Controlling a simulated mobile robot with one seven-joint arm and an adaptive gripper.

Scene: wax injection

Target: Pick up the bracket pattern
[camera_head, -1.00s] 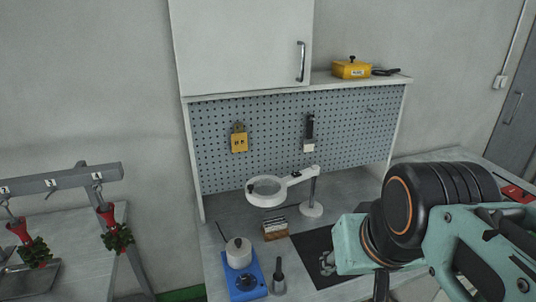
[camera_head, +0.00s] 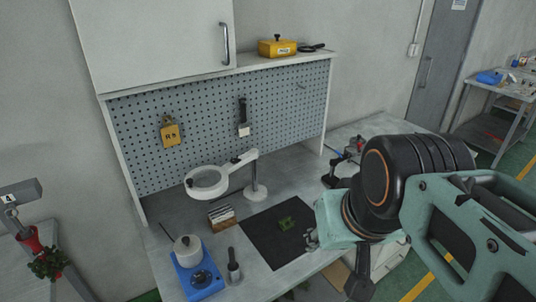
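A small green piece, which looks like the bracket pattern (camera_head: 286,223), lies on a black mat (camera_head: 262,240) on the workbench. My arm comes in from the right, and its mint and black wrist is in front of the bench, right of the mat. Nothing of mine visibly touches the green piece.
Left of the mat stand a magnifier lamp (camera_head: 207,182), a small rack (camera_head: 221,218), a blue heater with a white pot (camera_head: 199,277) and a dark-handled tool (camera_head: 233,266). A pegboard (camera_head: 290,105) closes the back. Bench equipment (camera_head: 352,150) is partly behind my arm.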

